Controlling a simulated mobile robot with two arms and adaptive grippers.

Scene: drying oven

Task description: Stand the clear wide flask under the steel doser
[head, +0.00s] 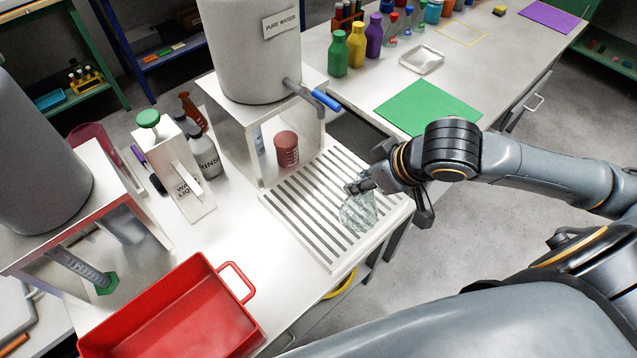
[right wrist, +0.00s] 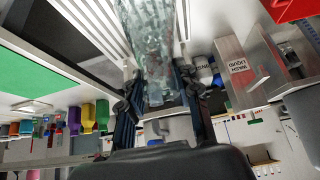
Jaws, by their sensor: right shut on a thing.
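The clear wide flask (head: 358,215) is held over the right front part of the slatted drain rack (head: 290,222); I cannot tell whether its base touches the slats. My right gripper (head: 362,186) is shut on it from the right. The right wrist view also shows the flask (right wrist: 150,45) between the two fingers of the gripper (right wrist: 160,95). A steel box labelled for wash liquid (head: 182,185), with a green knob (head: 148,119) on top, stands left of the rack. I cannot tell whether it is the doser. My left gripper is not in view.
A grey PURE WATER tank (head: 250,60) with a blue-handled tap (head: 325,100) stands behind the rack, a dark red beaker (head: 287,150) below it. A red tray (head: 185,315) lies front left. Another grey tank (head: 35,150) is at left. A green mat (head: 430,107) lies bare.

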